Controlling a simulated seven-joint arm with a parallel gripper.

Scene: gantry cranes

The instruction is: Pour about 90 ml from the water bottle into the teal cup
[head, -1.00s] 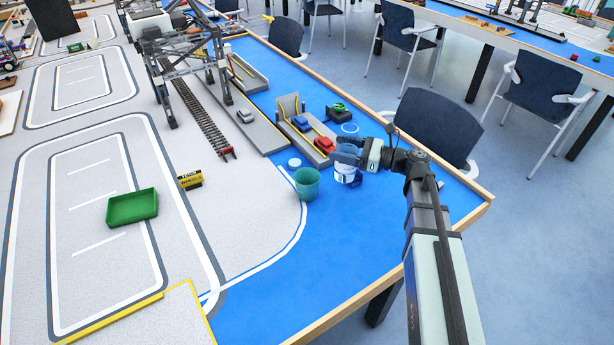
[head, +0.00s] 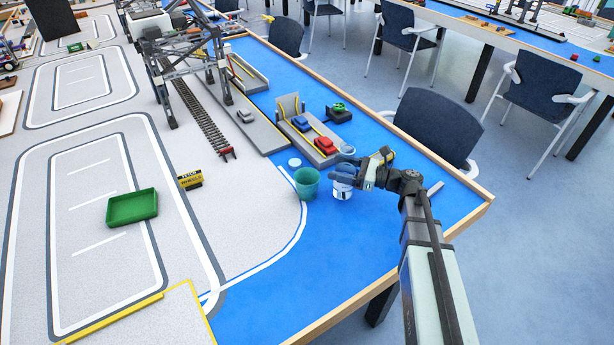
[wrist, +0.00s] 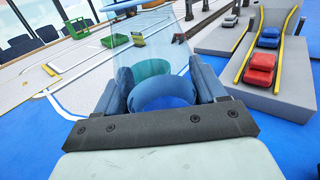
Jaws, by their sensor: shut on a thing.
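The clear water bottle (head: 343,189) is in my gripper (head: 346,173), roughly upright, just right of the teal cup. In the wrist view, my gripper (wrist: 162,88) has its two fingers on either side of the bottle (wrist: 165,45), around its blue band. The teal cup (head: 307,184) stands upright and open on the blue table area, beside the white curved line. In the wrist view, the cup (wrist: 150,68) shows through the clear bottle wall. Whether the bottle's base touches the table, and the water level in the cup, I cannot tell.
A small white disc (head: 295,162) lies behind the cup. A grey dock with a red car (head: 325,144) and a blue car (head: 301,123) is close behind the gripper. A green tray (head: 132,207) is far left. The blue area in front is clear.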

